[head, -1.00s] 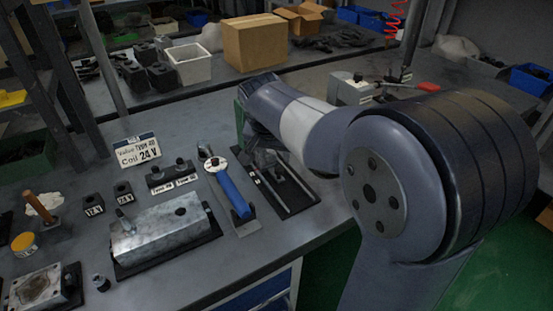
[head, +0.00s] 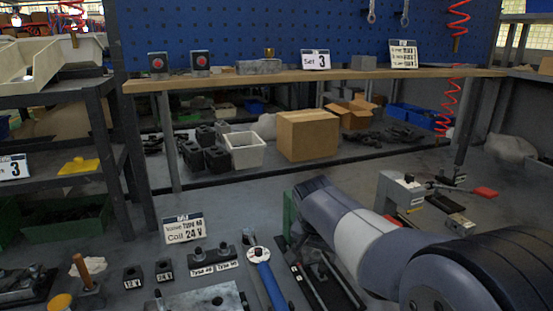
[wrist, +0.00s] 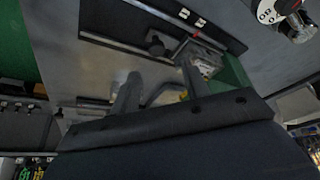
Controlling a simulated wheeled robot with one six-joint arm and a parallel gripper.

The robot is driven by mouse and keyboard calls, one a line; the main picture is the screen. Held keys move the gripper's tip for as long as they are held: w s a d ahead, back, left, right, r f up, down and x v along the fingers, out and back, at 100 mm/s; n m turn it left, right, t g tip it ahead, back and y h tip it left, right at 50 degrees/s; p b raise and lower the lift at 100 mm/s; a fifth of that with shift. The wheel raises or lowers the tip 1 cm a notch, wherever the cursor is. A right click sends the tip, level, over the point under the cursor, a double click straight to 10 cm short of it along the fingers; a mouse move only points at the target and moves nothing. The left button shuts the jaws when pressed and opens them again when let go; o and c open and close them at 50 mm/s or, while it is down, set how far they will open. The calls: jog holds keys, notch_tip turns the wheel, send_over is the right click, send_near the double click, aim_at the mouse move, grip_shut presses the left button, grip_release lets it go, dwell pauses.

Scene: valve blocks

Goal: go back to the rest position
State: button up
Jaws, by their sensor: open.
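My gripper (wrist: 160,88) shows in the wrist view with its two fingers apart and nothing seen between them. Below the fingers the wrist view shows a grey surface and a dark-edged fixture, partly blurred. A small metal block (wrist: 200,58) lies beyond the right finger; I cannot tell whether they touch. In the head view my arm reaches in from the lower right over the bench, and its far end hides my gripper.
On the grey bench (head: 240,190) stand a sign reading Coil 24 V (head: 184,229), a blue-handled tool (head: 268,280), small dark blocks and a metal valve block (head: 205,302). A cardboard box (head: 307,135) and white bin (head: 244,150) stand behind. A wooden shelf (head: 225,80) crosses above.

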aim_at(325, 270)
jog(key=x, duration=0.6)
jog(key=shift+d+f+b, duration=0.1)
jog(key=shift+f+b, duration=0.2)
jog(key=shift+b, duration=0.05)
jog(key=shift+d+f, duration=0.1)
jog(key=shift+f, duration=0.1)
jog(key=shift+s+d+r, duration=0.1)
jog(key=shift+s+d, duration=0.05)
jog(key=shift+s, duration=0.4)
jog(key=shift+r, duration=0.1)
